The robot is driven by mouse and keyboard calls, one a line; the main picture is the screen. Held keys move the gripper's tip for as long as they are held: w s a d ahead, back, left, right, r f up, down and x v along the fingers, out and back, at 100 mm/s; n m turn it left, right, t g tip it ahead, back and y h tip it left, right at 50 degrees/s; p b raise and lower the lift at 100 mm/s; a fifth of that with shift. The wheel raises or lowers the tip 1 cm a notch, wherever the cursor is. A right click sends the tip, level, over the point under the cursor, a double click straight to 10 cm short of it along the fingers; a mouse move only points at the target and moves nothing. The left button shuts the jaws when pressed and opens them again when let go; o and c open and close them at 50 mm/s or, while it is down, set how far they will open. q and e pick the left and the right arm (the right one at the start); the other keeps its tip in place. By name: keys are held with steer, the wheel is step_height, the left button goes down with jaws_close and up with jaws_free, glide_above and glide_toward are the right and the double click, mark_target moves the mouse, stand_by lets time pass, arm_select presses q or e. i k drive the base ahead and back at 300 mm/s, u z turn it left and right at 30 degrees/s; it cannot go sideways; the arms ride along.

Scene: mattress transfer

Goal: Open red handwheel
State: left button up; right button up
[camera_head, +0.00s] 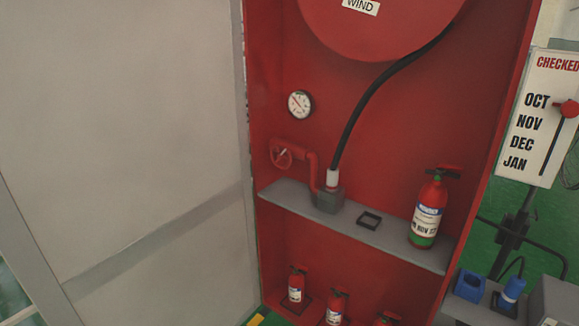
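The red handwheel (282,154) is a small spoked ring at the left end of a red pipe (305,155) inside the red cabinet. The pipe bends down to a grey block (328,199) on the grey shelf. A black hose rises from a white fitting (332,179) on that block. Nothing touches the handwheel. Neither of my grippers shows in the head view.
A grey panel (120,120) stands left of the cabinet. A gauge (299,104) is above the handwheel. A fire extinguisher (428,210) and a black square frame (369,220) are on the shelf (390,238); several extinguishers stand below. A checklist board (538,115) is at right.

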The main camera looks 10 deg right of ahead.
mark_target(281, 156)
steer(key=z, duration=0.1)
steer(key=i, duration=1.1)
steer(key=u, duration=0.75)
